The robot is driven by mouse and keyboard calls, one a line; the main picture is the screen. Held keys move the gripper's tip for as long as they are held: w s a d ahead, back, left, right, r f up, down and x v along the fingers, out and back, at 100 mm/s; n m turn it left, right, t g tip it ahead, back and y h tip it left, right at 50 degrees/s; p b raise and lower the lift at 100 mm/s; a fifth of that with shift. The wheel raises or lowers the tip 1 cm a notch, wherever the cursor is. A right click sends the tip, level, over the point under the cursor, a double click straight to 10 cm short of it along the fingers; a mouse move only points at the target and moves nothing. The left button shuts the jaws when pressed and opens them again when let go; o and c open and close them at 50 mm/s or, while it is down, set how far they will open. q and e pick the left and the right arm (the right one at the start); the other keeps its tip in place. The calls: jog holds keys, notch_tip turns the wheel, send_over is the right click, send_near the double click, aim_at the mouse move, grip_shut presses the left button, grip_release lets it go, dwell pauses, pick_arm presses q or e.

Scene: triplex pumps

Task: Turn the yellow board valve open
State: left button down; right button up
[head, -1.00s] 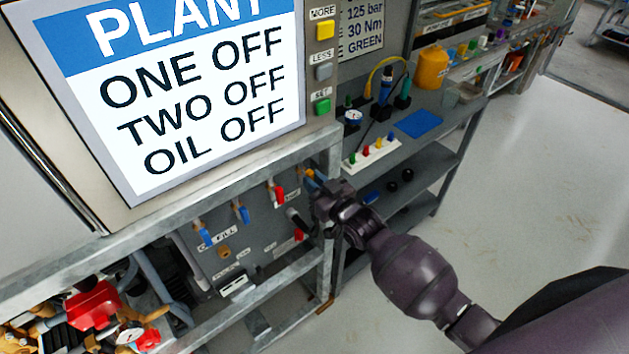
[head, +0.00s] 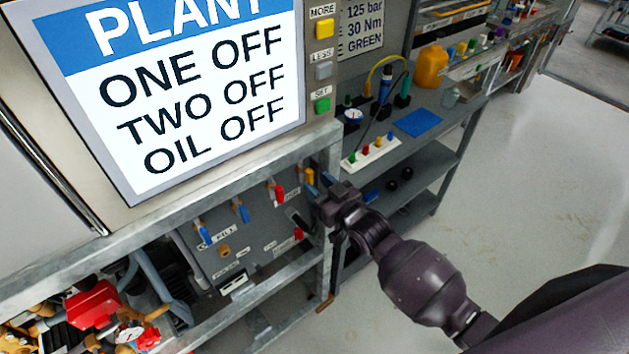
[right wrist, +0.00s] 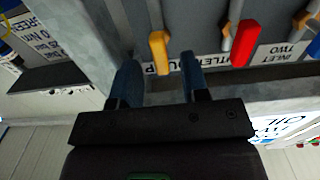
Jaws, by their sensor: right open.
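The yellow board valve handle (head: 309,176) hangs at the right end of the row on the grey valve board (head: 262,214). In the right wrist view the yellow handle (right wrist: 160,53) lies between the two blue fingertips of my right gripper (right wrist: 160,72). The fingers are open, one on each side of it, with gaps showing. In the head view my right gripper (head: 317,188) is just to the right of and below the handle. The valve body behind is partly hidden. My left gripper is not in view.
A red handle (head: 280,194) hangs beside the yellow one; it also shows in the right wrist view (right wrist: 243,43). Blue handles (head: 242,212) hang further left. A metal frame post (head: 327,240) stands close to the gripper. A shelf with colored fittings (head: 372,151) is to the right.

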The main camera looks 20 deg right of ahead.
jog(key=v, duration=0.9)
dwell(0.3)
